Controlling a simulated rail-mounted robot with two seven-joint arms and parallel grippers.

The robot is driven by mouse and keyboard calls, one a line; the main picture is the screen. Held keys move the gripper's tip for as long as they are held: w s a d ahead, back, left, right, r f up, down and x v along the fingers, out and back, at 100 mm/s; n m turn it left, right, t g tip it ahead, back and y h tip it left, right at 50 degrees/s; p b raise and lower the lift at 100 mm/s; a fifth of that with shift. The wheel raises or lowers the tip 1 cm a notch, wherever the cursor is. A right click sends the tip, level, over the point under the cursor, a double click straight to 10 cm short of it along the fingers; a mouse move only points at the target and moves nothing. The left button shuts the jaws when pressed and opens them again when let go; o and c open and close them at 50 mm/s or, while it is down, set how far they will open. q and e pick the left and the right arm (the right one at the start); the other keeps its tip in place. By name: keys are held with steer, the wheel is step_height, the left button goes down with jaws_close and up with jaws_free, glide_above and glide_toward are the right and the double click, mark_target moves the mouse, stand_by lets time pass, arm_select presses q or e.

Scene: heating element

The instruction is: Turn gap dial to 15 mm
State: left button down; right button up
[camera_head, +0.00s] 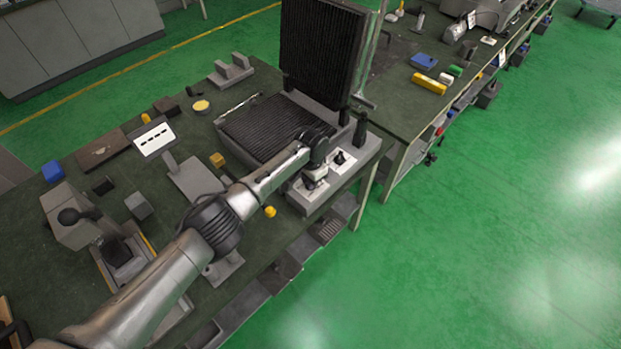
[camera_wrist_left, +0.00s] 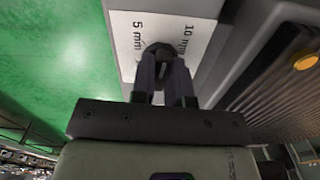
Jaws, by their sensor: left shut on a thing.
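The gap dial (camera_wrist_left: 156,50) is a small dark knob on a white plate (camera_wrist_left: 124,43) marked "5 mm" and "10 mm" in the left wrist view. No 15 mm mark shows, and the fingers cover part of the plate. My left gripper (camera_wrist_left: 163,75) is shut on the knob, one finger on each side. In the head view the left gripper (camera_head: 315,180) is down at the front of the heating press (camera_head: 268,125), over its control ledge. The knob it holds is hidden there. My right gripper is in neither view.
A second white plate with a black knob (camera_head: 341,157) is close to the right of the left gripper. The press's ribbed upper plate (camera_head: 322,45) stands open behind. Yellow and grey blocks lie around the dark bench (camera_head: 240,210). Green floor is free in front.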

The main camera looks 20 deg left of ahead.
arm_select(q)
steer(key=m, duration=0.3)
steer(key=shift+d+m, duration=0.1)
steer(key=shift+m, duration=0.3)
steer(key=m, duration=0.3)
steer(key=shift+m, duration=0.3)
steer(key=m, duration=1.3)
steer(key=shift+w+r+m+b, duration=0.1)
steer(key=shift+m+b, duration=0.2)
steer(key=shift+b, duration=0.05)
steer(key=m, duration=0.3)
steer(key=shift+m, duration=0.3)
steer(key=shift+m+b, duration=0.35)
steer(key=shift+m, duration=0.15)
steer(key=shift+r, duration=0.1)
